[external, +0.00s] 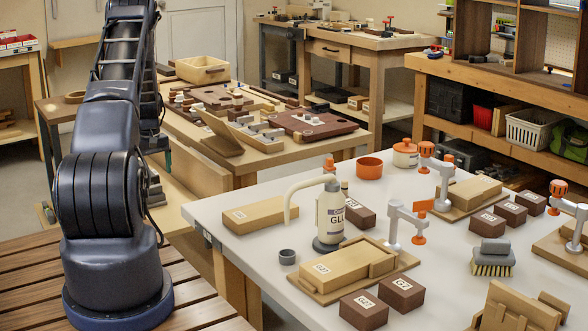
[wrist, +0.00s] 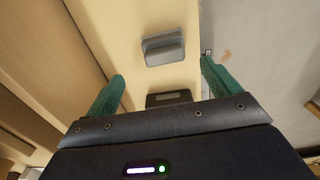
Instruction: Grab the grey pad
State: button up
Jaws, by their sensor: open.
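The grey pad (wrist: 163,48) is a small block with a flat top in the wrist view. It lies on a pale wooden surface (wrist: 185,85), ahead of my gripper (wrist: 162,70) and roughly centred between its green fingers. The fingers are wide apart and nothing is held between them. In the external view my arm mostly hides my gripper; a bit of a green finger (external: 168,160) shows beside it. Small grey blocks (external: 154,184) show just below there, partly hidden by my arm. I cannot tell which one is the pad.
A darker block (wrist: 168,98) lies on the same wood, close to my gripper's body. A brown wooden panel (wrist: 45,50) runs along the left. A grey floor area (wrist: 265,45) lies right.

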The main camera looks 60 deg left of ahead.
aim_at(153, 186)
jog(key=f, duration=0.8)
jog(key=shift+s+f, duration=0.2)
jog(key=shift+s, duration=0.1)
jog(key=shift+c, duration=0.2)
jog(key=c, duration=0.9)
jog(key=shift+r, duration=0.15)
